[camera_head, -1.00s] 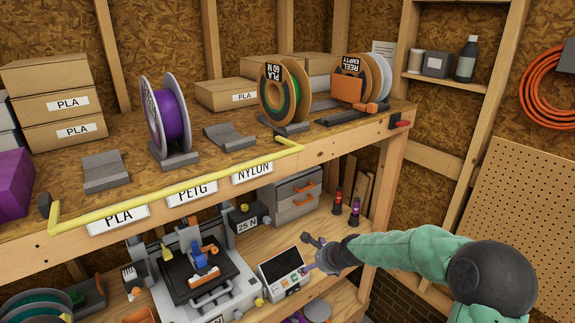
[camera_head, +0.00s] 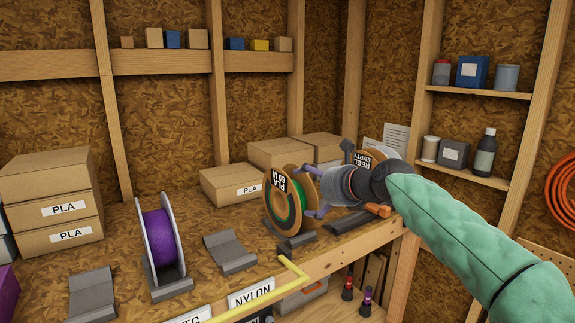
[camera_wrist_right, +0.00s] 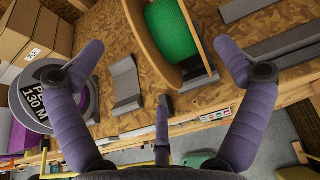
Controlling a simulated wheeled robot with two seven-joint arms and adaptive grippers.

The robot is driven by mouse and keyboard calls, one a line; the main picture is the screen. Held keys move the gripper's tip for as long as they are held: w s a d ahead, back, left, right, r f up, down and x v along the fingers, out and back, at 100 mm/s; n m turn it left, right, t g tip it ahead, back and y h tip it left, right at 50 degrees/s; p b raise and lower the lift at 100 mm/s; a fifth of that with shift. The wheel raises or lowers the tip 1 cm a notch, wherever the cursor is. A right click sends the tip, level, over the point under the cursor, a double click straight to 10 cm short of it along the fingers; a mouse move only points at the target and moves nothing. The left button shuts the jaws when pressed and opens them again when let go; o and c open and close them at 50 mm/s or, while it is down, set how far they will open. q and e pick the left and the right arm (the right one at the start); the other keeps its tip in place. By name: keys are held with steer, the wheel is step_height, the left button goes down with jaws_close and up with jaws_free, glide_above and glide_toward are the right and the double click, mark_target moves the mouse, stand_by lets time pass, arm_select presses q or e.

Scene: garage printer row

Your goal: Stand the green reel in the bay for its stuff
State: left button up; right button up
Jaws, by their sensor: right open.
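The green reel (camera_head: 290,204) stands on edge at the right of the shelf, with tan flanges and a label reading PLA 60 M. In the right wrist view its green winding (camera_wrist_right: 172,32) shows at the top, past the fingers. My right gripper (camera_head: 312,192) is open beside the reel's right side; I cannot tell whether a finger touches it. The leftmost grey cradle (camera_head: 92,292) is empty; its front label is out of view now. The cradle behind the NYLON label (camera_head: 250,293) is empty (camera_head: 229,251). My left gripper is not in view.
A purple reel (camera_head: 160,238) stands in the cradle between the empty ones. A reel marked REEL EMPTY (camera_head: 362,160) is partly hidden behind my right arm. Boxes stand at the back and left. A yellow rail (camera_head: 255,303) runs along the front edge.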

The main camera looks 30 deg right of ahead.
mark_target(291, 183)
steer(key=w, duration=0.4)
steer(key=w+f, duration=0.1)
steer(key=w, duration=0.2)
steer(key=shift+a+b, duration=0.3)
steer(key=shift+b, duration=0.1)
steer(key=shift+x, duration=1.3)
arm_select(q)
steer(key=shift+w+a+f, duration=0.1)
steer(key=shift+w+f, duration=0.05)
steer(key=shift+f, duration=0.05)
arm_select(e)
steer(key=shift+r, duration=0.1)
steer(key=c, duration=1.4)
steer(key=shift+r+p, duration=1.8)
steer(key=shift+p, duration=0.3)
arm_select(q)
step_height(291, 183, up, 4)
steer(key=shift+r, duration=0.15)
